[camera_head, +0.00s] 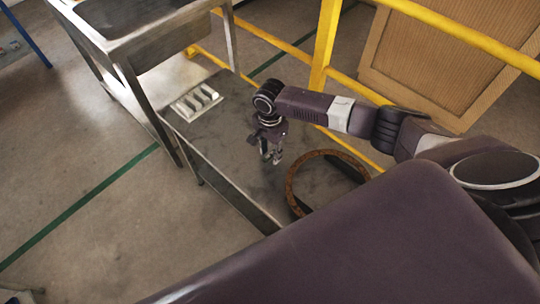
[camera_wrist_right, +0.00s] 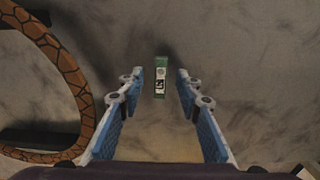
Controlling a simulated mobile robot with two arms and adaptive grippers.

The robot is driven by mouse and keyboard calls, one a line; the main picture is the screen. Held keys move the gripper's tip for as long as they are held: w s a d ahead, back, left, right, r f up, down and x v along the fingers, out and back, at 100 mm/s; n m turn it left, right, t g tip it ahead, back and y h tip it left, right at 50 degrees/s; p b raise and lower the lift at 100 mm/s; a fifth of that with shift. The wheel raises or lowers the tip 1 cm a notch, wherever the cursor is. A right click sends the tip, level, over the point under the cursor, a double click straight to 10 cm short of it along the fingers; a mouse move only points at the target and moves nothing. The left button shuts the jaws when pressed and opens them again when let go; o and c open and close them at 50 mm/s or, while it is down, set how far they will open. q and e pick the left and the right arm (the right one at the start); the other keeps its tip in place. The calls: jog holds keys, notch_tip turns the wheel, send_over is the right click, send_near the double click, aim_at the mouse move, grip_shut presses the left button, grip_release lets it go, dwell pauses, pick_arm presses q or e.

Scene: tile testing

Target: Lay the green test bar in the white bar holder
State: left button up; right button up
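The green test bar (camera_wrist_right: 160,62) lies on the grey tabletop in the right wrist view. It is short, with a white label bearing dark marks. It shows between and beyond the fingertips of my right gripper, apart from them. My right gripper (camera_head: 271,156) is open and empty, pointing down above the table. In the head view I cannot make out the bar; the gripper may hide it. The white bar holder (camera_head: 197,101), with several slots, sits at the table's far left end, left of and beyond the right gripper. My left gripper is not in view.
A brown patterned ring (camera_head: 292,178) lies on the low grey table (camera_head: 213,140), right of the gripper. A metal sink stand (camera_head: 140,42) rises beyond the holder. Yellow railings (camera_head: 325,45) run behind the table. Bare tabletop separates gripper and holder.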

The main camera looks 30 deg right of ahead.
grip_shut()
jog(key=shift+r, duration=0.15)
